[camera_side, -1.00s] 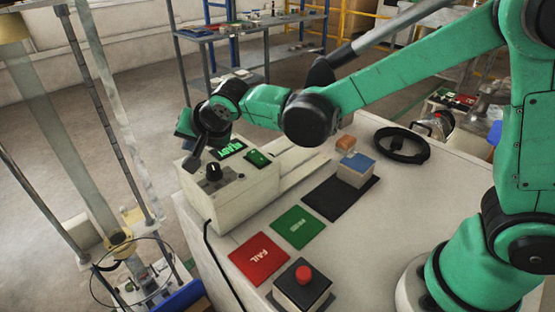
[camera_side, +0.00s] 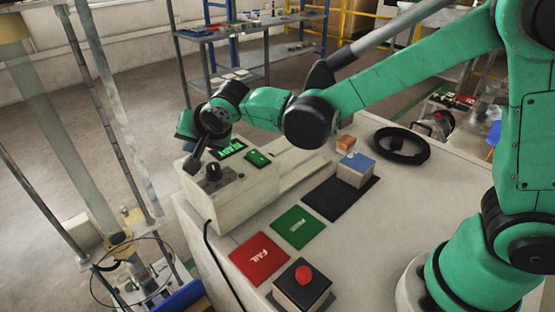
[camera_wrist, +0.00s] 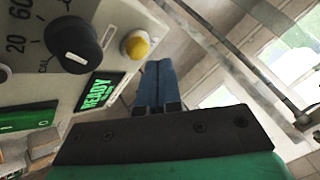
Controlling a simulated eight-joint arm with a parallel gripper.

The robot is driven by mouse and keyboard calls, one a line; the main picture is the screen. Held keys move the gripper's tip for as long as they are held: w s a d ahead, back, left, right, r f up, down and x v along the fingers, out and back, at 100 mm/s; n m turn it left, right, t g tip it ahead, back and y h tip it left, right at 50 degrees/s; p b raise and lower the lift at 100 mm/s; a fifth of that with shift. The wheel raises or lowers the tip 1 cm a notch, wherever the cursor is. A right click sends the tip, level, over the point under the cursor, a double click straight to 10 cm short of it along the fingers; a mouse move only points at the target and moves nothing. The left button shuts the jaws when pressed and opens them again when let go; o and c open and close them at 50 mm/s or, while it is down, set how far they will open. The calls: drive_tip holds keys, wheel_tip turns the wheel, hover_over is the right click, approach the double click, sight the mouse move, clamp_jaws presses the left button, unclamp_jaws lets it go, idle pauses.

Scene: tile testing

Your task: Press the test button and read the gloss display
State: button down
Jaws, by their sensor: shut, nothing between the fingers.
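The pale gloss tester (camera_side: 232,203) stands at the left end of the bench. Its lit display (camera_side: 232,149) reads READY in green; it also shows in the wrist view (camera_wrist: 100,91), with smaller text too small to read. A round yellow button (camera_wrist: 135,45) sits beside the black dial (camera_wrist: 73,44) in the wrist view; my arm hides it in the side view. My gripper (camera_side: 191,167) is over the tester's far left edge. In the wrist view its blue-grey fingers (camera_wrist: 155,70) are together and empty, with their tips apart from the button in the picture; the gap in depth is unclear.
On the bench are a red FAIL card (camera_side: 259,258), a green card (camera_side: 298,227), a blue-topped block (camera_side: 356,168) on a black mat (camera_side: 330,204), a red stop button (camera_side: 304,275) and a black ring (camera_side: 402,143).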

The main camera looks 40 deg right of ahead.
drive_tip(key=shift+f, duration=0.3)
drive_tip(key=shift+f, duration=0.45)
idle(0.6)
drive_tip(key=shift+r, duration=0.9)
drive_tip(key=shift+r, duration=0.1)
drive_tip(key=shift+r, duration=2.4)
